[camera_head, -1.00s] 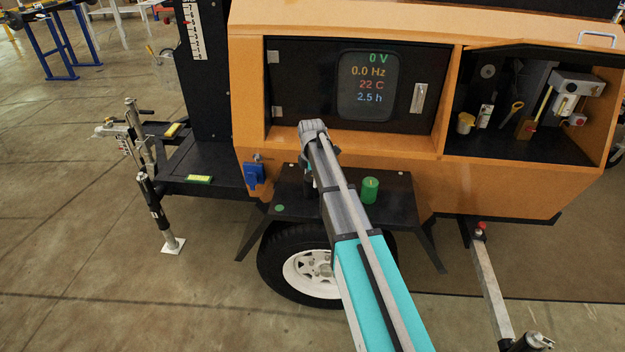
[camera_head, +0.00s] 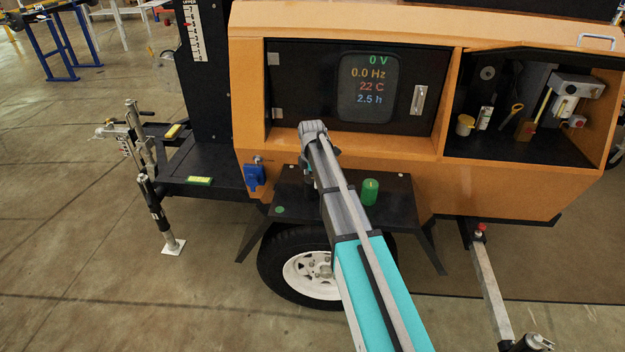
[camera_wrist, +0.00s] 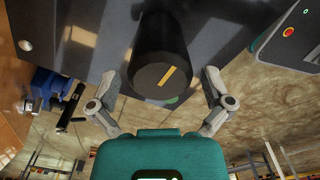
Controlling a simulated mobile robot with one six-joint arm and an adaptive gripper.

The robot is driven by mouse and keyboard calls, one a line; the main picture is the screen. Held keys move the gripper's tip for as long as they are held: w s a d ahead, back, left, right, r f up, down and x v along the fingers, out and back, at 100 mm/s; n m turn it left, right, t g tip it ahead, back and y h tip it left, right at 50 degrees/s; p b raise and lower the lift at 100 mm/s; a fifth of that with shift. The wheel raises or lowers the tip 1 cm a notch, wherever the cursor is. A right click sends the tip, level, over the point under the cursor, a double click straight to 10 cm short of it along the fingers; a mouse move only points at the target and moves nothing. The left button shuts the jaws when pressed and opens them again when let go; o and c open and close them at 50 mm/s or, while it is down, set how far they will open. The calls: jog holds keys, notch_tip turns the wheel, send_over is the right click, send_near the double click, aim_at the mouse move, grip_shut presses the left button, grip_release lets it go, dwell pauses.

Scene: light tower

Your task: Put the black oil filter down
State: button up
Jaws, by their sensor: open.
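The black oil filter (camera_wrist: 160,50) is a dark cylinder in the wrist view, with a yellow stripe on the end facing the camera. It is at the black fender shelf (camera_wrist: 215,25), with part of a green spot showing beside its near end. My gripper (camera_wrist: 160,90) is open, one finger on each side of the filter, with visible gaps. In the head view my gripper (camera_head: 312,165) is over the left part of the shelf (camera_head: 345,208), and my arm mostly hides the filter there.
A green cylinder (camera_head: 370,191) stands on the shelf right of my arm. A green round mark (camera_head: 279,209) lies on the shelf's left end. A blue socket (camera_head: 254,177) is mounted left of the shelf. The orange housing with its display panel (camera_head: 368,88) rises behind.

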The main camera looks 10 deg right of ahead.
notch_tip(320, 180, up, 12)
jog(key=p, duration=1.1)
jog(key=shift+f, duration=0.15)
jog(key=shift+s, duration=0.15)
dwell(0.4)
jog(key=s+m, duration=2.1)
jog(key=s, duration=0.8)
